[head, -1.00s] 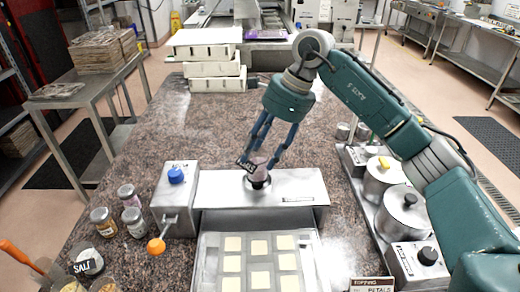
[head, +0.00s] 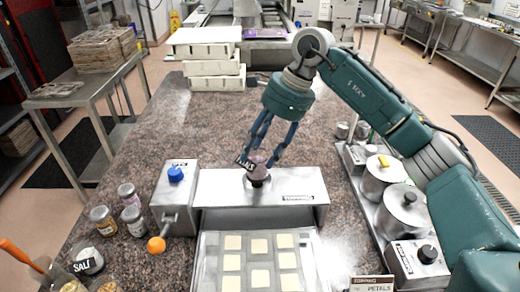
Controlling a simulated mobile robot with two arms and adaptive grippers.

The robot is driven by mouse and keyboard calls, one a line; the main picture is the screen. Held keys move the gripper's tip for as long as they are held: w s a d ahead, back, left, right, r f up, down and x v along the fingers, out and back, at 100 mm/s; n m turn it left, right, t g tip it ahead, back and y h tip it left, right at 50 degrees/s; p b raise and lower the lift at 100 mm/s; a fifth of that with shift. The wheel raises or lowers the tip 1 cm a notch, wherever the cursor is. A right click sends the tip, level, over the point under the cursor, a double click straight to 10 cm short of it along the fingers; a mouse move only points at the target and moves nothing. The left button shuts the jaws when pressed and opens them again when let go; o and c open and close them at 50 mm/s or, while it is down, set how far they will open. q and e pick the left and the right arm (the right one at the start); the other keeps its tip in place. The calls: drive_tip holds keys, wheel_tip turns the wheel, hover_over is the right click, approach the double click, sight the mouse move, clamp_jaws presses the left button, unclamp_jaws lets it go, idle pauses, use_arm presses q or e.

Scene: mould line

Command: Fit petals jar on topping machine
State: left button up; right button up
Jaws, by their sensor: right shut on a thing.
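The topping machine (head: 222,188) is a silver housing on the speckled counter, with a blue knob (head: 175,174) and an orange-ended crank (head: 156,245) at its left side. My right gripper (head: 261,163) points down over the machine's top and is shut on a small jar (head: 259,172) with pinkish-purple contents and a dark tag. The jar stands at the dark round socket on the machine's top. I cannot tell whether it is seated. A card (head: 372,284) at the front reads TOPPING and PETALS. My left gripper is not in view.
A tray (head: 208,262) of pale squares lies in front of the machine. Several jars (head: 103,220) stand at left, one marked SALT. Steel pots (head: 403,208) stand at right. White moulds (head: 213,68) are stacked behind. The counter's middle is clear.

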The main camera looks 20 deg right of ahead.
drive_tip(key=shift+f, duration=0.15)
drive_tip(key=shift+f+b, duration=1)
drive_tip(key=shift+f, duration=0.25)
drive_tip(key=o, duration=1.7)
drive_tip(key=shift+c, duration=0.2)
drive_tip(key=v, duration=1.2)
